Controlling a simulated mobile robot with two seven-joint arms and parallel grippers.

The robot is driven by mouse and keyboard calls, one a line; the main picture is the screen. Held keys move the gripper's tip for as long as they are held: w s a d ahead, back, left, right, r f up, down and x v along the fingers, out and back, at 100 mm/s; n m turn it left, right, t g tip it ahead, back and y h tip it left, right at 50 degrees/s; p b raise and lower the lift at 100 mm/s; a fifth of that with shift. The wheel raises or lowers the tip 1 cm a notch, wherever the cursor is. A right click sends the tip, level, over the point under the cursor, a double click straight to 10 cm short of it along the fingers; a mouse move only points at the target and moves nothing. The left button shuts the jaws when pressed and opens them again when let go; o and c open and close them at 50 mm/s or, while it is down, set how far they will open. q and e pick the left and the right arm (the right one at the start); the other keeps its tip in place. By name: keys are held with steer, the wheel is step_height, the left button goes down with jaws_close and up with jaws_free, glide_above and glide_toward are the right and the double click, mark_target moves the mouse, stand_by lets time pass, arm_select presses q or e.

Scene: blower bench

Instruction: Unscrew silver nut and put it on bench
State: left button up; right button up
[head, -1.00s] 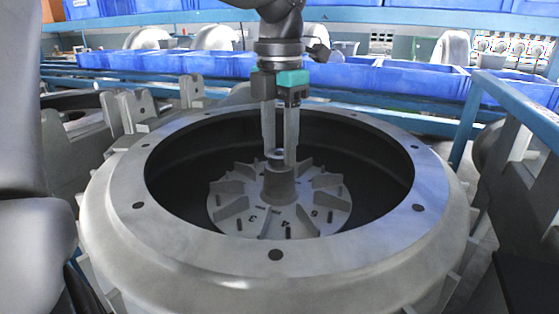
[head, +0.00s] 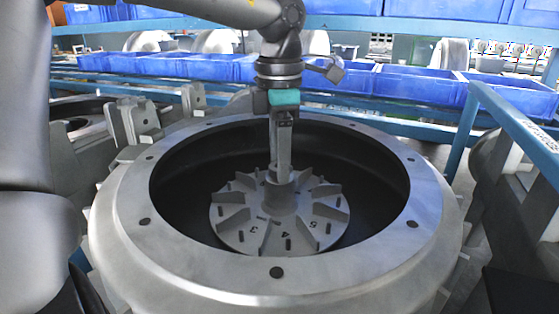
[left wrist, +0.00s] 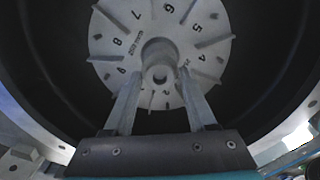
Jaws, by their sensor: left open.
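The silver nut (left wrist: 160,76) appears as a small round piece at the top of the hub (left wrist: 160,55) in the left wrist view. The hub rises from the middle of the numbered, finned impeller (head: 262,232), deep inside the round grey housing (head: 200,262). My left gripper (head: 280,174) points straight down over the hub, with its fingertips near the hub top. In the left wrist view its two fingers (left wrist: 159,84) stand apart, one on each side of the nut. In the head view the fingers overlap and hide the nut. My right gripper is not in view.
The housing's wide rim surrounds my left gripper, with dark open space between its wall and the impeller. Blue bins (head: 420,86) line a rack behind. A blue rail (head: 520,130) runs along the right. Grey metal parts (head: 135,118) stand at the left.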

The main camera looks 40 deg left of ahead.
arm_select(q)
steer(key=m+p, duration=0.2)
steer(key=m, duration=0.3)
steer(key=shift+r, duration=0.1)
steer(key=m+p, duration=0.1)
steer(key=m, duration=0.4)
steer(key=m+p, duration=0.1)
steer(key=m, duration=0.4)
steer(key=shift+p, duration=0.4)
steer(key=m+p, duration=0.1)
steer(key=m, duration=0.3)
steer(key=shift+c, duration=0.4)
